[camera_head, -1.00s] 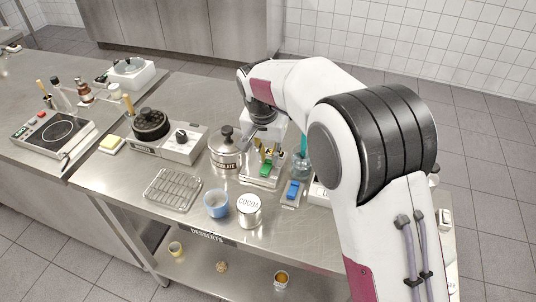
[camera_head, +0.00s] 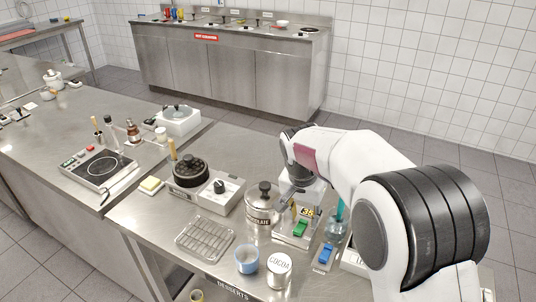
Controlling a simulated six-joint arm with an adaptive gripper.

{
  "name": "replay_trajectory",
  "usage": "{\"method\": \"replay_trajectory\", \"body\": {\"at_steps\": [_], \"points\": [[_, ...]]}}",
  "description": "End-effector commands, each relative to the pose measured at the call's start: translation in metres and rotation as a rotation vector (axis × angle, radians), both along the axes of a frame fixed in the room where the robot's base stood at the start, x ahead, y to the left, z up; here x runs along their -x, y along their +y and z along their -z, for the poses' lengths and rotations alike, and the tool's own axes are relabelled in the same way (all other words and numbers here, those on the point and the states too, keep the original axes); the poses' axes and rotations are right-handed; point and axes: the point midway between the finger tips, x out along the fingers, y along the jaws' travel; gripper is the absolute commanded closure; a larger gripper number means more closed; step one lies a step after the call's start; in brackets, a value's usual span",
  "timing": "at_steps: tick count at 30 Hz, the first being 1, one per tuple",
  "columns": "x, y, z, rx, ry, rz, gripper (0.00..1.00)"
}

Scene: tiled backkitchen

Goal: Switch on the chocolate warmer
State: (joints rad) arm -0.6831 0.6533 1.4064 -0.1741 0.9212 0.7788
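A steel pot (camera_head: 261,213) with a black lid knob and a label that reads in part "CHOCOLATE" stands near the middle of the steel counter. I cannot tell whether the pot and this unit are one warmer. A blue switch (camera_head: 326,254) on a labelled plate is further right. My gripper (camera_head: 291,194) is small and partly hidden among these things, just behind and right of the pot. Its fingers are not clear.
A hotplate unit with a dial (camera_head: 219,187), a wire rack (camera_head: 205,239), a blue cup (camera_head: 246,259) and a white COCOA tin (camera_head: 279,268) crowd the counter. A teal-handled jar (camera_head: 337,226) is close right of the display unit. My arm covers the counter's right end.

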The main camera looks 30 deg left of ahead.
Motion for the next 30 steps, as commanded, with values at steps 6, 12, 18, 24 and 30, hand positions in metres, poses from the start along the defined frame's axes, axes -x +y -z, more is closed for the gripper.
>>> {"method": "replay_trajectory", "body": {"at_steps": [6,12,18,24,30], "points": [[0.003,0.0,-0.001,0.001,-0.052,-0.002,0.67],[0.005,0.0,-0.002,0.002,-0.116,-0.001,0.67],[0.008,0.001,-0.003,-0.003,-0.179,-0.004,0.67],[0.017,0.001,-0.028,-0.004,-0.178,-0.002,0.67],[0.027,0.001,-0.052,-0.004,-0.179,-0.003,0.67]]}}
